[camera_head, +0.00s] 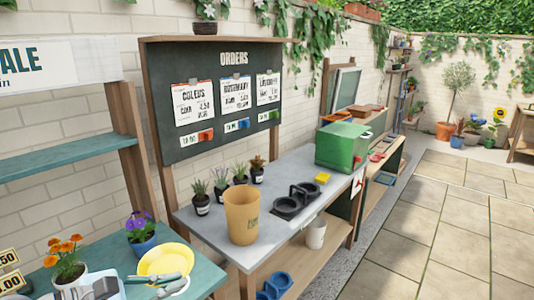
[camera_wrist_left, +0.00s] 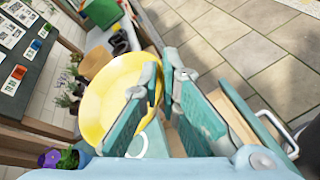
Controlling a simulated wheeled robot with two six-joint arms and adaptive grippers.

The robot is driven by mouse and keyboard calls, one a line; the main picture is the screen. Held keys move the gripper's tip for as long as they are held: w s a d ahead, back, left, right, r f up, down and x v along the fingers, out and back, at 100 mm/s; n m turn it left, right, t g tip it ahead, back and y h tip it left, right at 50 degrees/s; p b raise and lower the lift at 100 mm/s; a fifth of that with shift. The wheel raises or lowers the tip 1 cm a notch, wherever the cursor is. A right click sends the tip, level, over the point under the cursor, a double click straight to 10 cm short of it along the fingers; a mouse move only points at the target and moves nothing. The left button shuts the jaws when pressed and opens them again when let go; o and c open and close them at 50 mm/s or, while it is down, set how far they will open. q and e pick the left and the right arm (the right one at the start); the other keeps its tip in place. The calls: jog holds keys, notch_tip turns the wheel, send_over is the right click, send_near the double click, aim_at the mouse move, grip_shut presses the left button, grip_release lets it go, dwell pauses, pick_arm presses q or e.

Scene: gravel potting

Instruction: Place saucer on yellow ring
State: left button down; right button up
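The yellow saucer (camera_head: 166,259) is at the lower left of the head view, at the teal table's edge. It fills much of the left wrist view (camera_wrist_left: 101,100). My left gripper (camera_head: 167,281) is at its near rim, and its fingers (camera_wrist_left: 164,75) appear closed on that rim. A small yellow item (camera_head: 322,178) lies on the grey bench beside the black tray; it also shows at the top of the left wrist view (camera_wrist_left: 102,12). I cannot tell whether it is a ring. No clear yellow ring shows. My right gripper is not in view.
A tan bucket (camera_head: 241,216) stands on the grey bench (camera_head: 207,222), near several small potted plants. A black two-ring tray (camera_head: 290,202) and a green box (camera_head: 340,146) are farther right. Purple (camera_head: 141,233) and orange (camera_head: 67,262) flowers stand beside the saucer.

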pick_arm(q)
jog(key=s+f+m+g+h, duration=0.1)
jog(key=s+f, duration=0.3)
jog(key=s, duration=0.2)
jog(key=shift+s+f+m, duration=0.3)
jog(key=shift+f, duration=0.05)
jog(key=shift+a, duration=0.1)
